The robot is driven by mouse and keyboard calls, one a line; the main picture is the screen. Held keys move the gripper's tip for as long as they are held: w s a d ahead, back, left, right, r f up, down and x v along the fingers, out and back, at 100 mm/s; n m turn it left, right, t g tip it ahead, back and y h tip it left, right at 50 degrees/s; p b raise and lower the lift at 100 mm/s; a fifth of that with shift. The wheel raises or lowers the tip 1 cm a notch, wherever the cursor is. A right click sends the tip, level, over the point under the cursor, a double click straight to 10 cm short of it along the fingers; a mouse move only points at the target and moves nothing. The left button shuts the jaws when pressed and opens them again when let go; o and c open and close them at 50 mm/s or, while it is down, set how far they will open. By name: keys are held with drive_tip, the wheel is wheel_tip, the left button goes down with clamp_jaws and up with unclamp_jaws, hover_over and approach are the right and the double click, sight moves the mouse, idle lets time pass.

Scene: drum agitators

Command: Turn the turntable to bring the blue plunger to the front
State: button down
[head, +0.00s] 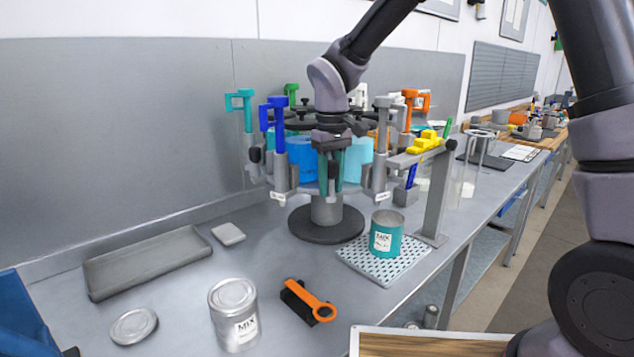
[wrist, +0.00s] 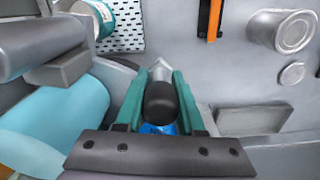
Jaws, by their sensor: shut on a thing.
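The turntable (head: 326,210) stands on a round dark base on the bench, with coloured plungers around it. The blue plunger (head: 278,125) is at its front left, left of my gripper (head: 330,188). A grey plunger (head: 383,130) is at the front right, with teal, green, white and orange ones farther round. In the wrist view my gripper (wrist: 161,80) has its teal fingers closed on either side of a black knob (wrist: 160,104).
A teal MIX can (head: 387,238) stands on a perforated mat (head: 358,260), beside a grey post (head: 435,200) with a yellow piece on top. A closed can (head: 234,315), a lid (head: 133,326), an orange tool (head: 310,300) and a grey tray (head: 147,262) lie nearer.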

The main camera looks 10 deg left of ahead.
drive_tip(key=shift+n, duration=0.5)
drive_tip(key=shift+w+d, duration=0.3)
drive_tip(key=shift+d, duration=0.8)
drive_tip(key=shift+w+d, duration=0.25)
drive_tip(key=shift+d, duration=0.9)
drive_tip(key=c, duration=0.8)
unclamp_jaws()
drive_tip(key=shift+r, duration=0.15)
wheel_tip(320, 180, up, 11)
drive_tip(key=shift+f, duration=0.2)
drive_tip(key=shift+o, duration=0.2)
